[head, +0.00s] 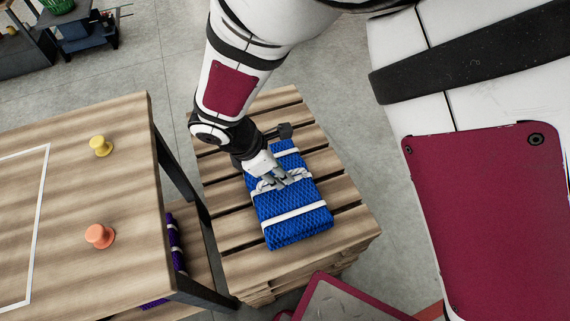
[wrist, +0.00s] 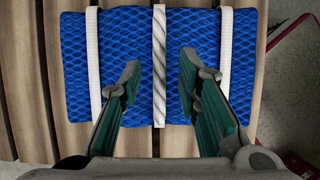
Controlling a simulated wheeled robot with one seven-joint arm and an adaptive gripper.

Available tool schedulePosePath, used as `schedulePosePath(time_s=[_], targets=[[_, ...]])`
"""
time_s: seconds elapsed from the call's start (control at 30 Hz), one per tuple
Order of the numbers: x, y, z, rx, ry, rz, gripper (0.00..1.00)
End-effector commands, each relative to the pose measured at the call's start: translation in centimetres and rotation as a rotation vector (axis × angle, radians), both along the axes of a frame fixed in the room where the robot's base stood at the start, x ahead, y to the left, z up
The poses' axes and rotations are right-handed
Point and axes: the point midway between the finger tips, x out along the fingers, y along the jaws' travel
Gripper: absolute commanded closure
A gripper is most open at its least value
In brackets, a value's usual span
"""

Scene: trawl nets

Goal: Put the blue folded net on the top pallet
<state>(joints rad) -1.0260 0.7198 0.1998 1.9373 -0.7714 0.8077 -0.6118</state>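The blue folded net (head: 292,208) lies flat on the slats of the top pallet (head: 240,255). Two white straps and a twisted pale rope run across it. My gripper (head: 275,180) is right over the net at the rope. In the wrist view my gripper (wrist: 158,72) is open. One finger is on each side of the rope (wrist: 159,55), with gaps between fingers and rope. The net's blue mesh (wrist: 210,40) shows beneath both fingers. Whether the fingertips touch the mesh is hard to tell.
A wooden table (head: 80,210) stands left of the pallet stack, holding a yellow knob (head: 101,145) and an orange knob (head: 100,236). A purple net (head: 176,243) lies partly hidden below it. A green basket (head: 57,6) is at the far top left. Grey floor is clear beyond the pallets.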

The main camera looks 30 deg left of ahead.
Motion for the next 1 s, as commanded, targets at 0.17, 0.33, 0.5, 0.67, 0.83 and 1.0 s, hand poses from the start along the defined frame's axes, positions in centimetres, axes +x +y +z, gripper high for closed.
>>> schedulePosePath(time_s=[0.17, 0.33, 0.5, 0.67, 0.83, 1.0], targets=[[-1.2, 1.2, 3.9, 0.005, -0.001, 0.000, 0.70], [-2.2, 1.9, 6.6, 0.003, -0.001, -0.002, 0.70], [-2.7, 2.4, 8.1, 0.001, -0.001, 0.000, 0.70], [-2.9, 2.5, 8.6, 0.001, 0.000, -0.001, 0.70], [-2.9, 2.5, 8.6, 0.001, -0.001, -0.002, 0.70], [-0.9, 0.3, 10.9, 0.023, -0.024, -0.101, 0.70]])
